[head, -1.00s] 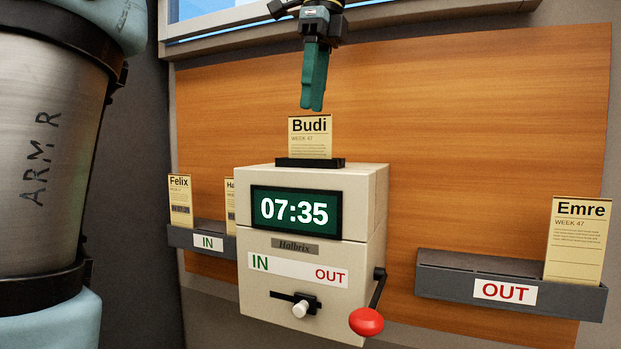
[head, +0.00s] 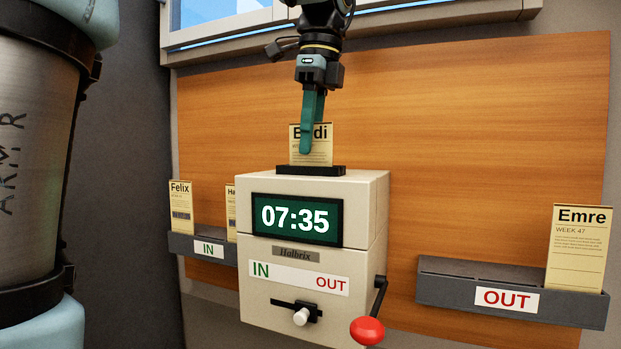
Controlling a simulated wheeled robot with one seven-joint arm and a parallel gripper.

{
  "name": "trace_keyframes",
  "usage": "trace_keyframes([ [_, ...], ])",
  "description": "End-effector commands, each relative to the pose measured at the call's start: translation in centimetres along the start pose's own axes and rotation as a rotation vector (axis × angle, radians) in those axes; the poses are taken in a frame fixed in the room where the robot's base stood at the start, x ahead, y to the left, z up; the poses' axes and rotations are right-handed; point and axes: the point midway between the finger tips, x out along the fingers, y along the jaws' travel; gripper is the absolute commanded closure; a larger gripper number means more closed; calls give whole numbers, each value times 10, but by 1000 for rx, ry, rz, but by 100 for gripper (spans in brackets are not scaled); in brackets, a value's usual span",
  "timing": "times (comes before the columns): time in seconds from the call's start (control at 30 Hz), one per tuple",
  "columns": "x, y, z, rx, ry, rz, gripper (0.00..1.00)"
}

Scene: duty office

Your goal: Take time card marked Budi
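The time card marked Budi (head: 323,147) stands upright in the slot on top of the cream time clock (head: 375,205). My gripper (head: 307,150) points down at the card from above. Its green fingers overlap the card in the head view and cover part of the name. The fingers line up one in front of the other from this side, so the gap between them is hidden. I cannot tell whether they touch the card.
The clock has a red-knobbed lever (head: 367,330) at its right and a white slider knob (head: 300,317) in front. An IN rack (head: 185,243) at left holds Felix's card (head: 181,205) and another. The OUT rack (head: 450,290) at right holds Emre's card (head: 578,250).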

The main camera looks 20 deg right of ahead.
Motion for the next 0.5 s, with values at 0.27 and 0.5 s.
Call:
trace_keyframes([
  [0.27, 0, 0, 0, 0, 0, 0, 100],
  [0.5, 0, 0, 0, 0, 0, 0, 100],
])
